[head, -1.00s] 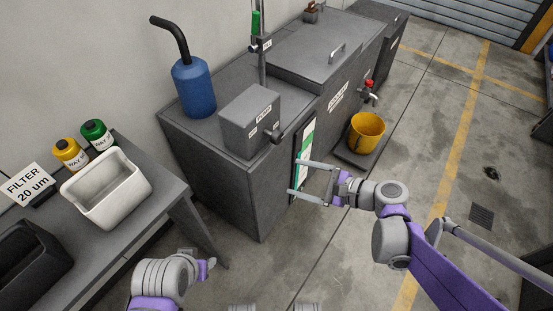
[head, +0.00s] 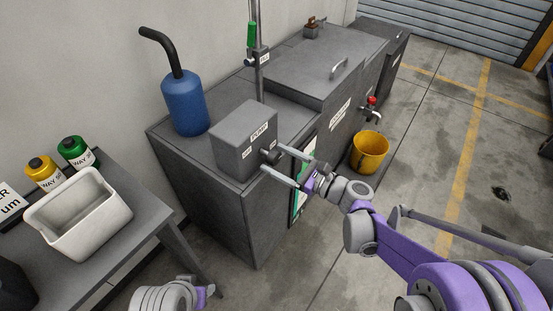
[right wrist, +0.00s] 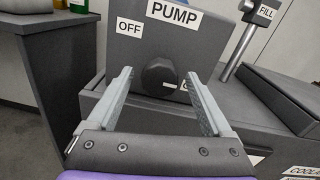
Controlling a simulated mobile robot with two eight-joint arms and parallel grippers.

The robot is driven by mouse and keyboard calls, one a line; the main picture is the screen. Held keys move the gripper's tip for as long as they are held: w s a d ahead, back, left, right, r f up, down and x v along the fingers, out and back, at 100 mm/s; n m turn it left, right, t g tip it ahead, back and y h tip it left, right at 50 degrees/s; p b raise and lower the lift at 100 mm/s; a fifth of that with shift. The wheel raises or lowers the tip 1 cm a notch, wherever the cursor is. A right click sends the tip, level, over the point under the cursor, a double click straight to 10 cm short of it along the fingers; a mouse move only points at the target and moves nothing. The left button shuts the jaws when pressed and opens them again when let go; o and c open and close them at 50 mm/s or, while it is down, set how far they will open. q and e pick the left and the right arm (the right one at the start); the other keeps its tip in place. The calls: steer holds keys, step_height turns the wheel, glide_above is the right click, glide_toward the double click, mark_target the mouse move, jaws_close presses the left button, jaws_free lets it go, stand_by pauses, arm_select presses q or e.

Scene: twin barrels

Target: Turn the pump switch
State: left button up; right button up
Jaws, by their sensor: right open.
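The pump switch is a dark round knob (right wrist: 160,77) on the front of a grey box (head: 240,140) labelled PUMP. In the right wrist view the OFF label is at the knob's upper left, and another label at its lower right is partly hidden by a finger. My right gripper (head: 272,162) is open, with its two fingers pointing at the knob (head: 269,155). In the right wrist view the knob sits between and beyond the fingertips (right wrist: 158,78); I cannot tell if they touch it. My left gripper (head: 205,294) is low at the bottom edge, its fingers not clearly visible.
The box stands on a grey tank cabinet (head: 205,185) with a blue container (head: 186,103) behind it. A FILL valve pipe (head: 258,75) rises beside it. A yellow bucket (head: 369,153) is under a red tap. A white bin (head: 62,215) sits on the left table.

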steer(key=shift+w+a, duration=0.25)
steer(key=shift+a, duration=0.05)
jaws_close()
stand_by(0.3)
